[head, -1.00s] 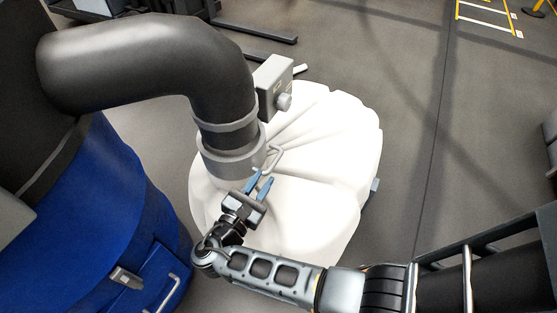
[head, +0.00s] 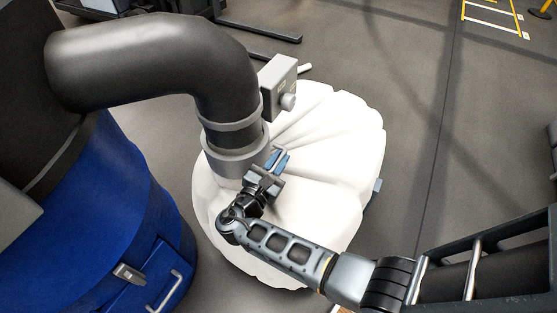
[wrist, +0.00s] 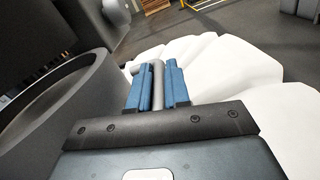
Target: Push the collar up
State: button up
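The grey collar (head: 230,162) is a ring around the lower end of the thick dark pipe, just above the white bulging bag. A grey bar handle on its side shows in the wrist view (wrist: 158,76). My gripper (head: 277,159) is at the collar's right side, its blue fingers pointing away from me. In the wrist view my gripper (wrist: 158,88) has one finger on each side of the handle, with little or no gap visible. Whether the fingers press on it I cannot tell. In the head view the handle is mostly hidden by my gripper.
The white bag (head: 325,150) fills the space below and right of the collar. A grey box with a knob (head: 279,90) is beside the pipe above the collar. A blue drum (head: 110,215) stands at left. Open floor lies to the right.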

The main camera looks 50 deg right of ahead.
aim_at(278, 160)
grip_shut()
notch_tip(278, 160, up, 7)
jog(key=p, duration=0.6)
jog(key=shift+f, duration=0.2)
jog(key=shift+o, duration=1)
grip_release()
jog(key=s+a, duration=0.1)
jog(key=a, duration=0.6)
jog(key=shift+s+a, duration=0.2)
jog(key=shift+a, duration=0.15)
